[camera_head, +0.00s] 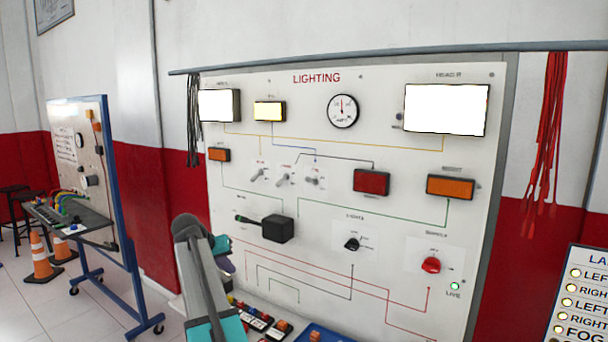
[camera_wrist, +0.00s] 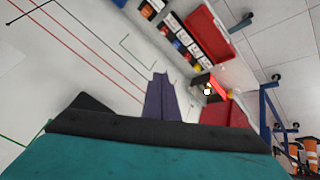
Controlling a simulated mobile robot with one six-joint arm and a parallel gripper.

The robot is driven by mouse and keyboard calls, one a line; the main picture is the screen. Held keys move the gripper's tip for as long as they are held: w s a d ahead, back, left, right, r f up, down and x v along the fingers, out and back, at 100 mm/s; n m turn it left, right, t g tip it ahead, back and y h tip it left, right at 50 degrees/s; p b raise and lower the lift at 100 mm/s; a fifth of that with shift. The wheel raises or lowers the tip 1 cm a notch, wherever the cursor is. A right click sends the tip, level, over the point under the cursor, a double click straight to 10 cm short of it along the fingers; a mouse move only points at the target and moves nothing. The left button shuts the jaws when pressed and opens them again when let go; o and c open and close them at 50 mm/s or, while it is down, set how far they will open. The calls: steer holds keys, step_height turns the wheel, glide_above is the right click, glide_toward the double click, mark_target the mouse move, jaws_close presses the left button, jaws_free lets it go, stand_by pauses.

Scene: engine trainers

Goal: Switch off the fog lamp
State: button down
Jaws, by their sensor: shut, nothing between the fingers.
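The white LIGHTING board (camera_head: 330,220) stands in front of me. A small yellow lamp (camera_head: 269,111) near its top left is lit; its label is too small to read, so I cannot tell if it is the fog lamp. Below it are three small toggle switches, a left one (camera_head: 259,175), a middle one (camera_head: 285,180) and a right one (camera_head: 314,181), with unreadable labels. My gripper (camera_wrist: 160,80) is shut and empty, its purple fingers together in the wrist view. In the head view, my gripper (camera_head: 224,262) is partly hidden by my arm, low at the board's left and below the toggles.
A black box with a lever (camera_head: 278,229) juts out between gripper and toggles. A black knob (camera_head: 352,244) and red knob (camera_head: 431,265) sit lower right. Two white headlamps (camera_head: 219,105) (camera_head: 446,109) are lit. Small parts (camera_head: 260,322) lie below the board. Red cables (camera_head: 547,130) hang right.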

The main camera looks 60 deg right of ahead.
steer(key=s+d+r+m+h+p, duration=0.1)
steer(key=s+d+r, duration=0.3)
steer(key=r, duration=0.9)
steer(key=s+d+r+m+g+h+p, duration=0.1)
steer(key=s+d+r+m, duration=0.2)
steer(key=r, duration=1)
steer(key=s+d+r+m+h+p, duration=0.1)
steer(key=s+d+r, duration=0.4)
steer(key=r, duration=0.9)
steer(key=s+m, duration=0.1)
steer(key=s, duration=0.2)
steer(key=shift+s+d+h, duration=0.2)
steer(key=shift+s+h, duration=0.15)
steer(key=shift+h, duration=0.05)
steer(key=p, duration=0.4)
glide_above(310, 180)
steer(key=w, duration=0.2)
steer(key=f, duration=0.6)
steer(key=shift+s+a+f, duration=0.15)
steer(key=shift+a+f, duration=0.1)
steer(key=shift+s+a+f+p, duration=0.1)
steer(key=shift+a+f+p, duration=0.25)
steer(key=shift+f, duration=0.35)
steer(key=shift+s+a+f+p, duration=0.1)
steer(key=shift+a+f+p, duration=0.15)
steer(key=shift+f, duration=0.4)
steer(key=shift+d, duration=0.1)
